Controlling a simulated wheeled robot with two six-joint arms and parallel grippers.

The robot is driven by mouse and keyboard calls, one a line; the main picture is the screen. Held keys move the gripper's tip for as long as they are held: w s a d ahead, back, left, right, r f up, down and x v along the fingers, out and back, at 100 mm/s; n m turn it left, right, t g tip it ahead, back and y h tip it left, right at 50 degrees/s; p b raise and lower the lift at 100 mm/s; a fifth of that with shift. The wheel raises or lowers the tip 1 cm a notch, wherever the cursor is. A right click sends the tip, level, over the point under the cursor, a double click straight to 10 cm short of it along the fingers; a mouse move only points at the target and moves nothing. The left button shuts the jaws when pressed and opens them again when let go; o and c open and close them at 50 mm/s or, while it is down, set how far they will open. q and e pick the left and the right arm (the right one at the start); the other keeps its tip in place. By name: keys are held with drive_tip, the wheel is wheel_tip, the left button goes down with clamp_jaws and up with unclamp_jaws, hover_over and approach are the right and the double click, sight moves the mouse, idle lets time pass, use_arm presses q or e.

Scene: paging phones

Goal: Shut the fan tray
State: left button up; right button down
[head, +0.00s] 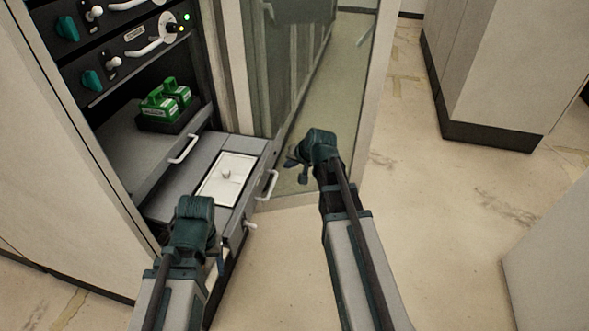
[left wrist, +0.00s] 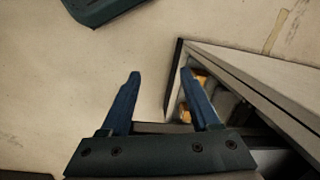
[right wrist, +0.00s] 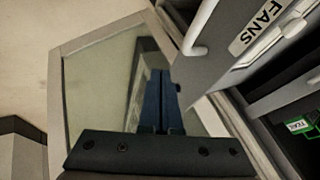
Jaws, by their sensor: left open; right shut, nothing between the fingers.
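The fan tray, a long grey drawer (head: 254,147), stands pulled out low from the cabinet. A pale panel with a small knob (head: 227,176) lies on its top, and a white handle (head: 268,185) is on its front. In the right wrist view a "FANS" label (right wrist: 268,25) shows beside a white handle (right wrist: 200,35). My right gripper (head: 298,168) is shut and empty, just right of the tray front and apart from the handle. My left gripper (head: 217,252) is open by the tray's near side; in the left wrist view the tray's corner (left wrist: 205,60) is by its right finger.
Green units (head: 165,100) sit on a shelf above, behind another white handle (head: 183,148). A glass door (head: 325,100) stands open behind my right gripper. Orange parts (left wrist: 184,108) show inside the low opening. Open floor (head: 450,230) lies to the right.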

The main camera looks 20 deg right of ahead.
sight(271, 166)
use_arm(q)
drive_tip(key=shift+f, duration=0.45)
use_arm(e)
drive_tip(key=w+a, duration=0.1)
drive_tip(key=w+a+f, duration=0.1)
drive_tip(key=w+a, duration=0.1)
drive_tip(key=shift+a, duration=0.25)
